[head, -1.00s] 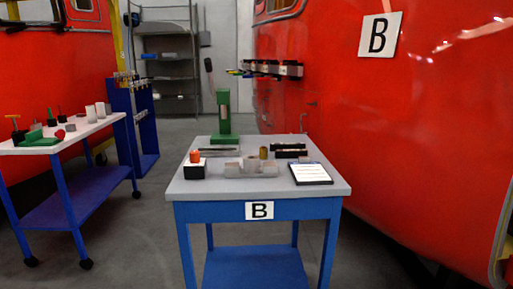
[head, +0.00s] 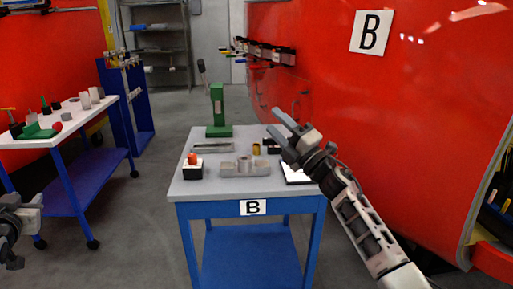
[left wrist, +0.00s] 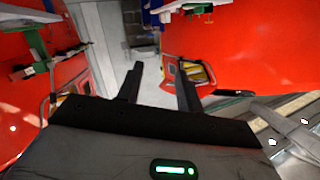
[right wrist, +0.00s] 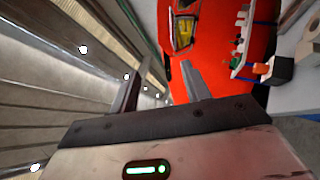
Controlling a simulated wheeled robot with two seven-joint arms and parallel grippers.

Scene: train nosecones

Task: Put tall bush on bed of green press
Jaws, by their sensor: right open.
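The green press (head: 217,108) stands upright at the back of table B, with its bed (head: 219,131) at its foot. I cannot tell for sure which part is the tall bush; a small brass-coloured cylinder (head: 256,149) stands behind a grey block (head: 232,170) on the table. My right gripper (head: 272,120) is open and empty above the table's right side, its fingers also in the right wrist view (right wrist: 160,68). My left gripper (head: 30,232) is low at the left edge, away from the table; the left wrist view shows its fingers (left wrist: 160,78) apart and empty.
A cart (head: 110,108) with pale cylinders (head: 86,101) and a green part stands left. A red train body (head: 420,110) bounds the right.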

